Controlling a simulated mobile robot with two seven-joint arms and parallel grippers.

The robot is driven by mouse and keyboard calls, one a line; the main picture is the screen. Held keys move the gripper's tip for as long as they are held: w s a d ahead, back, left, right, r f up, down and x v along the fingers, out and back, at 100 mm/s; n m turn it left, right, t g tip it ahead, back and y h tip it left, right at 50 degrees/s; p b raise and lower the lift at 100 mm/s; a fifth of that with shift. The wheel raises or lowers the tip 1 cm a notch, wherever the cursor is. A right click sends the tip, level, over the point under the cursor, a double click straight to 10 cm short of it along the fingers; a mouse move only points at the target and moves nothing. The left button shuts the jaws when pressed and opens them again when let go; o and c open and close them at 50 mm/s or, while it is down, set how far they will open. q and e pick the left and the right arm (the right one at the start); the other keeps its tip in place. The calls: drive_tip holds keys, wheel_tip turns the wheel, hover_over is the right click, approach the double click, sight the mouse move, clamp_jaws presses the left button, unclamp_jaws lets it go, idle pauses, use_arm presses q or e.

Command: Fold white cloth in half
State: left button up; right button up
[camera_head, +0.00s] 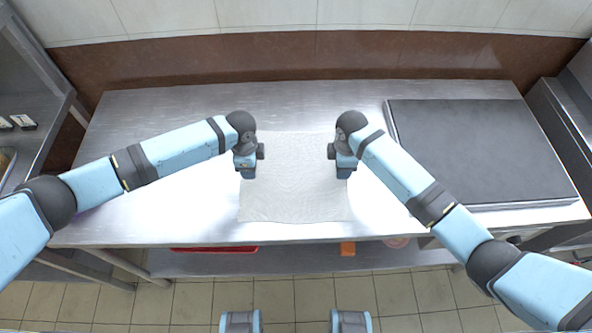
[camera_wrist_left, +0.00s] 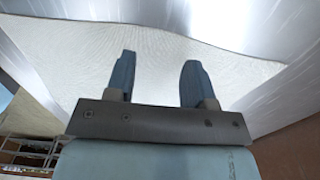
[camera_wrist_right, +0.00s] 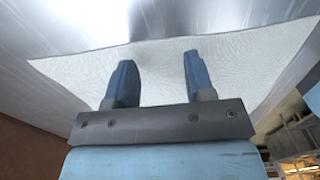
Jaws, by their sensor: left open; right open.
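The white cloth (camera_head: 294,192) lies spread out flat on the steel table, near its front edge. My left gripper (camera_head: 245,174) is over the cloth's left side, and my right gripper (camera_head: 344,172) is over its right side. In the left wrist view the two fingers (camera_wrist_left: 155,78) are apart, with the cloth (camera_wrist_left: 150,60) beyond them and nothing between them. In the right wrist view the fingers (camera_wrist_right: 157,78) are also apart and empty, with the cloth (camera_wrist_right: 230,62) beyond them. Whether the fingertips touch the cloth I cannot tell. My forearms hide parts of the table.
The steel table (camera_head: 180,215) is bare around the cloth. A dark flat slab (camera_head: 480,150) takes up its right side. A brown wall (camera_head: 300,60) stands behind. A red tray (camera_head: 215,249) and an orange item (camera_head: 348,248) show below the front edge.

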use_arm(q)
drive_tip(key=shift+f, duration=0.45)
use_arm(e)
drive_tip(key=shift+f, duration=0.5)
use_arm(q)
drive_tip(key=shift+f, duration=0.2)
use_arm(e)
drive_tip(key=shift+f, duration=0.2)
use_arm(q)
drive_tip(key=shift+c, duration=0.9)
use_arm(e)
drive_tip(key=shift+c, duration=0.9)
use_arm(q)
clamp_jaws()
use_arm(e)
clamp_jaws()
drive_tip(key=shift+r, duration=0.1)
